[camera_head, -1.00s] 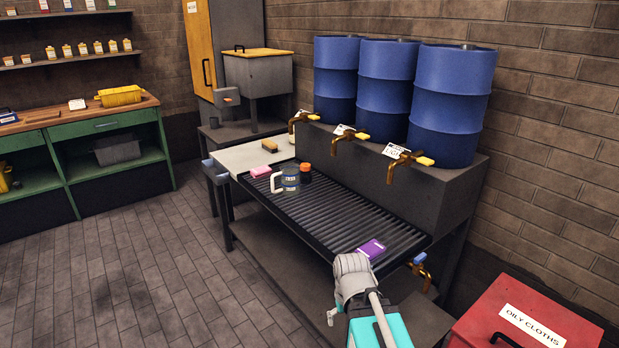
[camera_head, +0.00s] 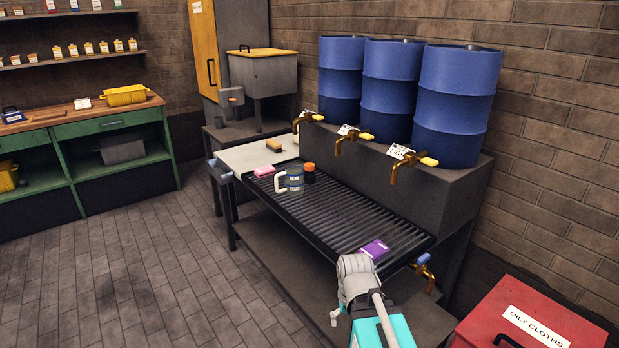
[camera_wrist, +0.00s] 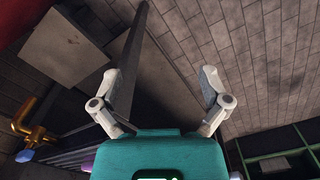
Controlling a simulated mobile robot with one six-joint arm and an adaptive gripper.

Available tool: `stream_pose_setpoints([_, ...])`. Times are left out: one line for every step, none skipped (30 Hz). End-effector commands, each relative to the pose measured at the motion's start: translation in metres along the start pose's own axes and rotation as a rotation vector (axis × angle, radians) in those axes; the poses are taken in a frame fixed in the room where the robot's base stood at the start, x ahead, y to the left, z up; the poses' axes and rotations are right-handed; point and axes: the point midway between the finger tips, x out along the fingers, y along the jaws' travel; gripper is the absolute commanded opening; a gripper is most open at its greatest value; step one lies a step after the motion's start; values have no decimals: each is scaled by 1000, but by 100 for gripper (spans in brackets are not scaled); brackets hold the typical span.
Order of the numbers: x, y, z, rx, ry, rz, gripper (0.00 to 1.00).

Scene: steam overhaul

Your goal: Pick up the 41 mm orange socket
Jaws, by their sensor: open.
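A small dark, round object with an orange top (camera_head: 309,170) stands on the ribbed drain tray (camera_head: 345,215) in the head view, right beside a grey mug with a pale handle (camera_head: 293,181). It may be the orange socket; no size marking is readable. My gripper (camera_wrist: 160,82) shows in the wrist view with its two pale fingers spread wide and nothing between them. In the head view my arm is at the near end of the bench, well away from the orange-topped object. The wrist view shows no socket.
On the bench are a pink block (camera_head: 267,172), a brown block (camera_head: 277,150) and a purple packet (camera_head: 374,249). Brass taps (camera_head: 400,168) jut over the tray below blue drums (camera_head: 455,105). A red oily-cloths bin (camera_head: 520,320) stands at right. The floor at left is clear.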

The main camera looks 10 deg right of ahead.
Motion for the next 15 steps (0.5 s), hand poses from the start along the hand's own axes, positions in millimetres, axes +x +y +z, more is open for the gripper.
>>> stream_pose_setpoints([-1,0,0,0,0,0,79])
stream_pose_setpoints([-1,0,0,0,0,0,76])
stream_pose_setpoints([-3,0,0,0,0,0,76])
stream_pose_setpoints([-4,0,0,0,0,0,76])
stream_pose_setpoints([-6,0,0,0,0,0,76])
stream_pose_setpoints([-9,0,0,0,0,0,76])
stream_pose_setpoints([-12,0,0,0,0,0,76])
stream_pose_setpoints([-15,0,0,0,0,0,76])
stream_pose_setpoints([-20,0,0,0,0,0,76])
stream_pose_setpoints([-24,0,0,0,0,0,76])
stream_pose_setpoints([-28,0,0,0,0,0,76])
stream_pose_setpoints([-34,0,0,0,0,0,76])
stream_pose_setpoints([-40,0,0,0,0,0,76])
stream_pose_setpoints([-45,0,0,0,0,0,76])
stream_pose_setpoints([-53,0,0,0,0,0,76])
